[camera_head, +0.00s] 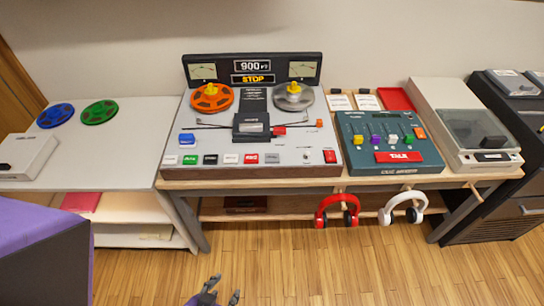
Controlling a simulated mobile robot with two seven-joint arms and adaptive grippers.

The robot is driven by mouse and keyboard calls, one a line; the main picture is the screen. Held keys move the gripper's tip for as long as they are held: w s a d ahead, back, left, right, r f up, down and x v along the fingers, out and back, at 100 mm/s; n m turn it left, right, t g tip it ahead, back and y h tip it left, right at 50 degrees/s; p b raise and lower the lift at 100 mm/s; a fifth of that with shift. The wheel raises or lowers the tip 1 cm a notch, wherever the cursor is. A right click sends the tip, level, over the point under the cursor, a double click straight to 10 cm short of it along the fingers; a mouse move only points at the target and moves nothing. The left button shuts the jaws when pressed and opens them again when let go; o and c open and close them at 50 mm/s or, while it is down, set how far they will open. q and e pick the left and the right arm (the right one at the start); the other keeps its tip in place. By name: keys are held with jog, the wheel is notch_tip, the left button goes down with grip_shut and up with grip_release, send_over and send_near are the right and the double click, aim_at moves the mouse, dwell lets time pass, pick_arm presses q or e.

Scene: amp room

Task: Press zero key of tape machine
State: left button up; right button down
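The tape machine (297,132) stands on the wooden table, with an orange reel (212,98) and a grey reel (293,97) on top. Its display (252,66) reads 900, with STOP below. Along its front are a green key (190,159), a black key (210,159), a white key (231,158), a red key (251,158) and a grey key (272,158). More keys sit at both sides; the labels are too small to read. My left gripper (224,289) is at the bottom edge, open and empty, below and apart from the machine. My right gripper is not in view.
A teal mixer (390,169) and a white turntable (463,100) stand right of the machine. Red headphones (320,217) and white headphones (389,213) hang from the table front. A white side table (145,130) at left holds reels. The floor (330,270) in front is clear.

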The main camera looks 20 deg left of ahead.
pick_arm(q)
grip_shut()
jog(key=shift+a, duration=0.1)
jog(key=shift+a, duration=0.15)
jog(key=shift+w+d, duration=0.1)
jog(key=shift+d, duration=0.2)
dwell(0.5)
jog(key=shift+a, duration=0.15)
